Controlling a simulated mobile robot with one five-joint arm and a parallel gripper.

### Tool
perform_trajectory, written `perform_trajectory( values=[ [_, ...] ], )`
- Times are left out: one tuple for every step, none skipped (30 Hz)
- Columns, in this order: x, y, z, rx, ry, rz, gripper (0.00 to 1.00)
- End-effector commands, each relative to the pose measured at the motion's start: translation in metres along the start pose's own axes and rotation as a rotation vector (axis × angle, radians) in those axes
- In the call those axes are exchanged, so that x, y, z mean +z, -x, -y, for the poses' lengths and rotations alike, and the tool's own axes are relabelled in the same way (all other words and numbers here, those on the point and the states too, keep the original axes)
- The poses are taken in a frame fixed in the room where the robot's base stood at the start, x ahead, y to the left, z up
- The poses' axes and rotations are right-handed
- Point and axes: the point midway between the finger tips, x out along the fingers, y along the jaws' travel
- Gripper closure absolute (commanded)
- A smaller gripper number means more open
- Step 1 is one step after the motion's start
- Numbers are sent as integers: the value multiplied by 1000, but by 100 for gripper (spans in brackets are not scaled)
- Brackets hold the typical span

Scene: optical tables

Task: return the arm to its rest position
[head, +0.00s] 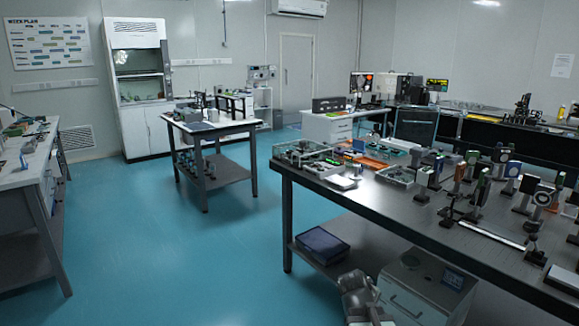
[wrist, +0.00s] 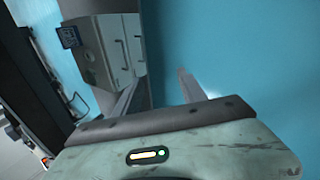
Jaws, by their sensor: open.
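My gripper (wrist: 160,76) shows in the wrist view with its two fingers apart and nothing between them. Blue floor and part of a grey cabinet lie beyond the fingers. In the head view, a grey part of my arm (head: 360,298) shows low at the bottom edge, in front of the cabinet under the right optical table. The rest of the arm is out of view or hidden there.
The optical table (head: 400,222) with many mounted optics fills the right. A white drawer cabinet (head: 425,285) stands under it, close to my arm; the cabinet also shows in the wrist view (wrist: 120,45). A small table (head: 212,131) stands farther back. Blue floor (head: 190,260) is clear at centre.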

Motion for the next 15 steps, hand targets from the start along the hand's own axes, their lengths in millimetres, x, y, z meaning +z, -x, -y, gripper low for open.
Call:
perform_trajectory(
  values=[
    [-5, 4, 27, -91, -102, -11, 51],
    [-8, 7, 42, -152, -173, -11, 51],
    [-9, 11, 62, -236, -277, -3, 51],
    [-10, 15, 76, -299, -352, 8, 51],
    [-11, 20, 90, -358, -423, 25, 51],
    [-12, 26, 106, -427, -512, 52, 51],
    [-12, 31, 116, -473, -574, 77, 51],
    [-12, 35, 124, -510, -633, 105, 51],
    [-10, 39, 131, -537, -707, 149, 51],
    [-7, 40, 133, -538, -763, 179, 51],
    [-7, 53, 124, -533, -783, 182, 51],
    [-7, 69, 115, -532, -777, 179, 51],
    [-7, 76, 110, -532, -776, 178, 51],
    [-6, 84, 105, -531, -775, 178, 51],
    [-6, 94, 99, -531, -775, 178, 51]
  ],
)
